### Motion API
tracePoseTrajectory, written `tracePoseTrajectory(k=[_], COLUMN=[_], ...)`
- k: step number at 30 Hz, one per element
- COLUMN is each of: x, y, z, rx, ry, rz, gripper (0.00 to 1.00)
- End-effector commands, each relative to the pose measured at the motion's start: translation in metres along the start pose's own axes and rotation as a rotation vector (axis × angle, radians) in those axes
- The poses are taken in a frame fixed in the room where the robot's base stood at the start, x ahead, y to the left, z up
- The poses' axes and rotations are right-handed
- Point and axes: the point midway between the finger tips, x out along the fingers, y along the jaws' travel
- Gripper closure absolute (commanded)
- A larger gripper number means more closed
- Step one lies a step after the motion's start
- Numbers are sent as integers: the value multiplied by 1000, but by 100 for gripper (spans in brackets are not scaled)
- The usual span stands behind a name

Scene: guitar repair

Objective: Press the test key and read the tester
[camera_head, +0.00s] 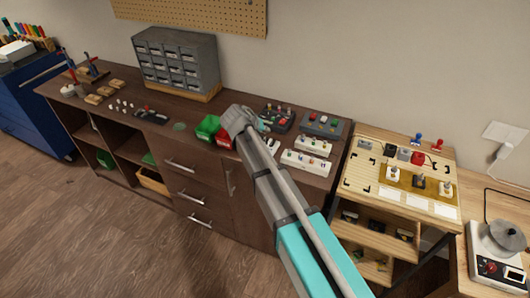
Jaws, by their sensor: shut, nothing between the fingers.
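Several small panels with coloured knobs or buttons sit on the right part of the brown bench: a dark one (277,117), a blue-grey one (321,124) with red and green spots, and two white ones (313,145) (307,162). I cannot tell which is the tester; no test key or reading can be made out. My gripper (241,120) is at the far end of my arm, over the bench between the red bin (224,138) and the dark panel. It is shut and empty. Its fingertips are hard to make out, and my arm hides part of the bench front.
A grey drawer cabinet (176,62) stands at the back of the brown bench (180,107). A green bin (207,127) is beside the red one. A wooden board (372,150) with small parts is at right, near a silver-topped device (503,243). Floor (70,230) is clear at left.

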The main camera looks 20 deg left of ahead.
Motion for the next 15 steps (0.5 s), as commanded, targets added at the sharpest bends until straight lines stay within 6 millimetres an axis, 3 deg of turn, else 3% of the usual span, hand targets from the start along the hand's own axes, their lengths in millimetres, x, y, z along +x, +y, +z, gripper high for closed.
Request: tracePoseTrajectory(k=[15], x=[34], y=[-24], z=[24], rx=[1], ry=[0], rz=[0], gripper=[100])
